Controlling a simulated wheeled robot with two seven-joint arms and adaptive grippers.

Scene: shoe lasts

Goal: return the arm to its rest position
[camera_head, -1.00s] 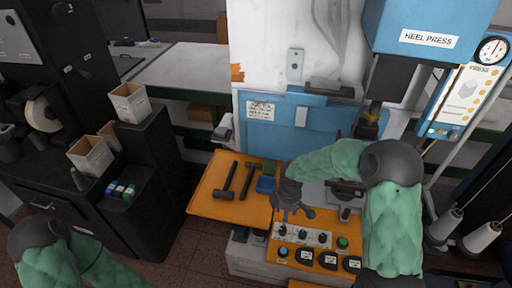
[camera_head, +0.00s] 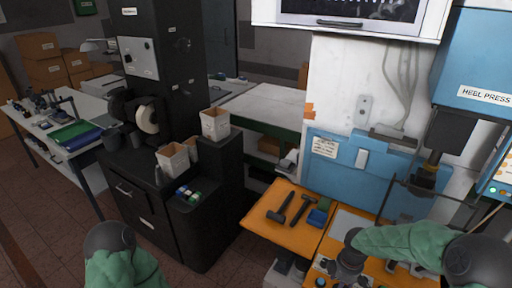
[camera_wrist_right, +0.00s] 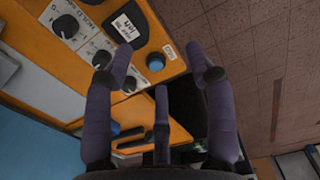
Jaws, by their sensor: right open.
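My right arm, in a green sleeve, comes in from the right in the head view. Its dark gripper (camera_head: 348,264) is over the front of the orange press table (camera_head: 265,235), partly cut off by the lower part of the picture. In the right wrist view the gripper (camera_wrist_right: 160,60) has its fingers spread, with nothing between them. Behind the fingers is an orange control panel (camera_wrist_right: 170,68) with knobs and a blue button. My left arm shows only as a green sleeve and dark joint at the lower left; its gripper is out of view.
The blue heel press (camera_head: 480,60) stands close on the right. Two hammers (camera_head: 292,208) and a blue item (camera_head: 317,217) lie on the orange table. A black cabinet (camera_head: 205,235) with white boxes (camera_head: 215,123) stands left. Brown floor is open at lower left.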

